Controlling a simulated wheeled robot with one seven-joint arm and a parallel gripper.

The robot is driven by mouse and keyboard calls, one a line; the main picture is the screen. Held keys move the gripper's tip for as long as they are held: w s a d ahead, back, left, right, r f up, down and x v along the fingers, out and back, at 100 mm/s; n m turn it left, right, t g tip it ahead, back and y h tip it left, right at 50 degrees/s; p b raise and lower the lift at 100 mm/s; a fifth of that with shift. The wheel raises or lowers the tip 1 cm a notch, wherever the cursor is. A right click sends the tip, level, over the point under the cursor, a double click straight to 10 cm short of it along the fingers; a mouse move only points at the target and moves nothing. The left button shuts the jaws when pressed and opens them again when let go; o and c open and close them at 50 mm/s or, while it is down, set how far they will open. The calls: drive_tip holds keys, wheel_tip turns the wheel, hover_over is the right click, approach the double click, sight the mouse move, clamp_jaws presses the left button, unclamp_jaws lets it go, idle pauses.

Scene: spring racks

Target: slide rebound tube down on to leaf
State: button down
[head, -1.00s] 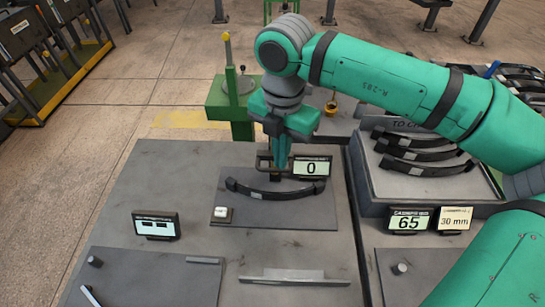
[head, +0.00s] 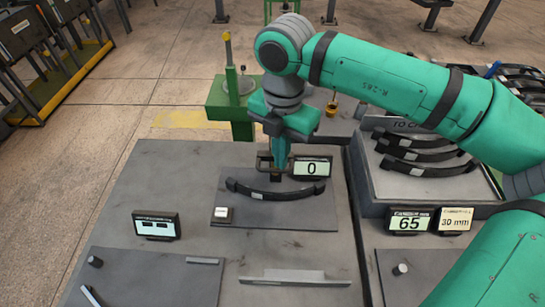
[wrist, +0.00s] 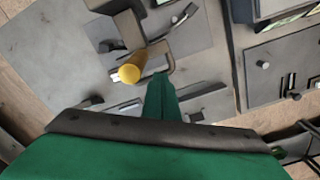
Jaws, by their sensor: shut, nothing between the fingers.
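My gripper (head: 278,168) is shut and points down beside the display reading 0, just behind the leaf. In the wrist view, its green fingers (wrist: 162,95) are together, beside a bracket-shaped dark frame (wrist: 165,55). The leaf (head: 282,191) is a dark curved strip with a light label, lying on a dark grey plate. A dark frame (head: 264,161) stands behind the leaf at the fingers. A small dark piece (head: 276,177) shows under the fingertips; I cannot tell whether this is the rebound tube or whether it touches the leaf.
The display (head: 312,168) stands right of the fingers. A green post with a yellow-topped rod (head: 228,47) stands behind left; a yellow cylinder (wrist: 131,68) is close in the wrist view. A rack of curved leaves (head: 420,155) stands right.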

drive_tip(key=shift+s+d, duration=0.1)
drive_tip(key=shift+f, duration=0.2)
wheel_tip(320, 180, down, 11)
idle(2.2)
wheel_tip(320, 180, up, 3)
drive_tip(key=shift+f, duration=0.1)
idle(0.6)
idle(0.4)
